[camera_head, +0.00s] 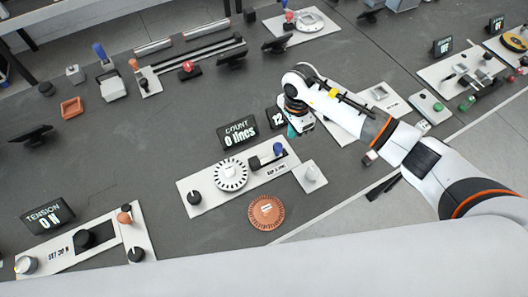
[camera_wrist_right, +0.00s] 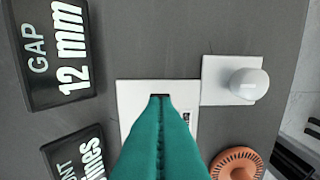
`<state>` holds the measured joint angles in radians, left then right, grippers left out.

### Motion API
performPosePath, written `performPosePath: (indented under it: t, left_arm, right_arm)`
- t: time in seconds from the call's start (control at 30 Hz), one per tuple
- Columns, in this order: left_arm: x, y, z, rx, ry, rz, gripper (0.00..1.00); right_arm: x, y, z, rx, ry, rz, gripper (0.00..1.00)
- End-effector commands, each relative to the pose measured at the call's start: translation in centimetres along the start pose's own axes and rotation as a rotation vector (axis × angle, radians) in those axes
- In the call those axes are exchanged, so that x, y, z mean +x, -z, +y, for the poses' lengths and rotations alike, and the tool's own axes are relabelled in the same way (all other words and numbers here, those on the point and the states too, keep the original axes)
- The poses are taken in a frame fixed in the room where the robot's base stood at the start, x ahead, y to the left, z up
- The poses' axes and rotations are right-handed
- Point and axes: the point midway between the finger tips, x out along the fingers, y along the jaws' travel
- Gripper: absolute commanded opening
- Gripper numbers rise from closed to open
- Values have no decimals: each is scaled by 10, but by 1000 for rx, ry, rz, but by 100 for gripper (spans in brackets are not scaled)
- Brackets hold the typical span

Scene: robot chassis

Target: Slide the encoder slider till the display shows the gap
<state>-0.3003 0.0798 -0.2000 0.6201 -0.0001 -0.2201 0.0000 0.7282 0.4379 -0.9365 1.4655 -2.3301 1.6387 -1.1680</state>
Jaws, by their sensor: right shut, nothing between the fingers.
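The white encoder plate (camera_head: 207,203) lies on the dark bench in the head view. It carries a white toothed disc (camera_head: 230,174), a black knob (camera_head: 194,197), a black block (camera_head: 255,163) and a blue-topped post (camera_head: 278,149) by a slot. Its small label seems to read GAP 3. The gap display (camera_wrist_right: 58,50) reads 12 mm in the right wrist view; in the head view it is partly hidden by my right arm. My right gripper (camera_head: 292,132), with teal fingers, is shut and empty above and behind the plate. In the wrist view its fingers hide much of the plate.
The count display (camera_head: 238,133) reads 0 lines. An orange toothed disc (camera_head: 266,212) lies in front of the plate, and a small pad with a white knob (camera_head: 310,173) stands to its right. A tension station (camera_head: 80,240) is at front left. Bare bench lies left of the plate.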

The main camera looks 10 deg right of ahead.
Motion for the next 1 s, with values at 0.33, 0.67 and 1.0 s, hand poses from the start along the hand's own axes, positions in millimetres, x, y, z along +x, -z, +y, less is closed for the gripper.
performPosePath:
  t: [0.33,0.67,1.0]
  left_arm:
    - [1,0,0,0,0,0,37]
    - [16,1,0,0,0,-1,37]
    - [32,2,0,0,0,-1,37]
  right_arm:
    - [1,0,0,0,0,0,0]
    - [16,0,0,1,0,0,0]
    - [33,0,0,0,0,0,0]
